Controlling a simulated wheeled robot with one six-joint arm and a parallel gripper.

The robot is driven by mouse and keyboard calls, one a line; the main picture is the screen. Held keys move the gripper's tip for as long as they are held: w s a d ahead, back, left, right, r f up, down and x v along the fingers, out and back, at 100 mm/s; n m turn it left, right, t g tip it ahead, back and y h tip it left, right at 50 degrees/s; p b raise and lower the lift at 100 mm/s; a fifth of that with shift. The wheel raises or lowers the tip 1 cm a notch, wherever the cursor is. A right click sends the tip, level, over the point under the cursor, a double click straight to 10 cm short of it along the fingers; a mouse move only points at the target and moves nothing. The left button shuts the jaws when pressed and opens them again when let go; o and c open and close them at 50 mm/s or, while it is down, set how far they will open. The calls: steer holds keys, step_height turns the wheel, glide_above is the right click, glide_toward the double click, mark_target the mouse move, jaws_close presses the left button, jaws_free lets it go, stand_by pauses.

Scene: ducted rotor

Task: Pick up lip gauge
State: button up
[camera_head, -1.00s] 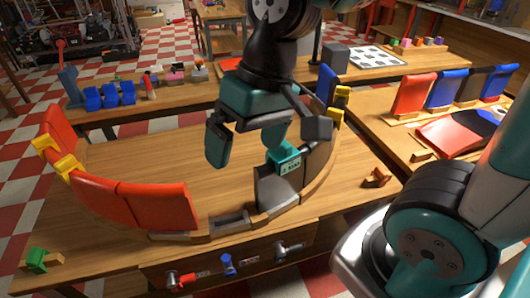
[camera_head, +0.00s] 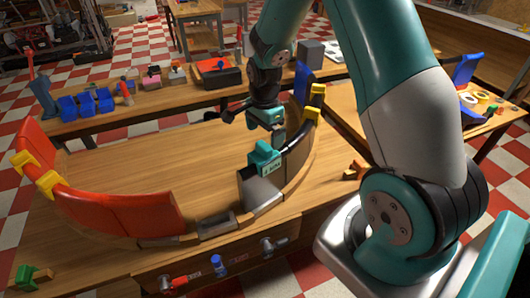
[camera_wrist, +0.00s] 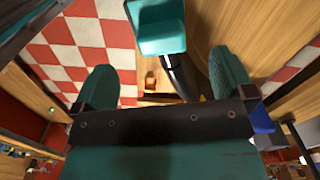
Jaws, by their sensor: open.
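The lip gauge, a teal block with a small label (camera_head: 265,160), sits on the top edge of the grey panel (camera_head: 262,190) in the curved wall. In the wrist view the teal block that looks like the gauge (camera_wrist: 158,28) shows at the top, beyond and between my fingers. A dark curved edge (camera_wrist: 181,76) runs below it. My gripper (camera_head: 272,130) is just above and behind the gauge in the head view. Its two teal fingers are wide apart in the wrist view (camera_wrist: 165,78), with nothing held between them. Whether a finger touches the gauge cannot be told.
Red panels (camera_head: 120,207) with yellow clips (camera_head: 47,183) form the wall's left side. A blue panel (camera_head: 301,84) with yellow clips stands at its right end, close to my gripper. The wooden table (camera_head: 150,150) is clear inside the curve. Blue bins (camera_head: 86,103) stand on the back bench.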

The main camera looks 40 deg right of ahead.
steer(key=shift+a+f+p, duration=0.1)
steer(key=shift+f+p, duration=1.4)
steer(key=shift+f, duration=2.3)
steer(key=c, duration=1.1)
step_height(320, 180, up, 19)
steer(key=b, duration=0.4)
step_height(320, 180, up, 6)
steer(key=p, duration=0.4)
glide_above(264, 145)
steer(key=shift+s, duration=0.1)
